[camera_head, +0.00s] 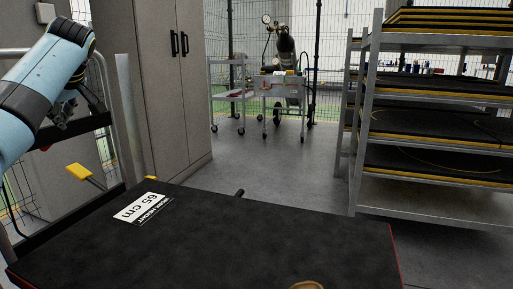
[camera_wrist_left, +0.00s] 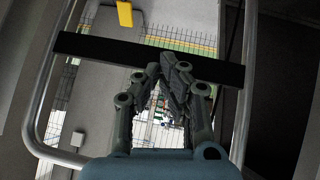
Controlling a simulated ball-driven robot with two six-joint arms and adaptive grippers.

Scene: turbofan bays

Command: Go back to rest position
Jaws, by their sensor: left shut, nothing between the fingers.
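My left arm comes in from the left in the head view, raised, with the left gripper (camera_head: 65,108) at its end beside a metal tube frame. In the left wrist view the two dark fingers of the left gripper (camera_wrist_left: 168,72) meet at their tips, shut with nothing held. A black bar (camera_wrist_left: 90,45) crosses behind the fingers there; I cannot tell whether they touch it. My right gripper is in neither view.
A black-topped table (camera_head: 250,235) with a "65 cm" label (camera_head: 143,207) lies in front. A gold round thing (camera_head: 307,285) is cut off at the bottom edge. A grey cabinet (camera_head: 150,90), shelf rack (camera_head: 430,204) and wheeled cart (camera_head: 283,88) stand behind. The floor between is clear.

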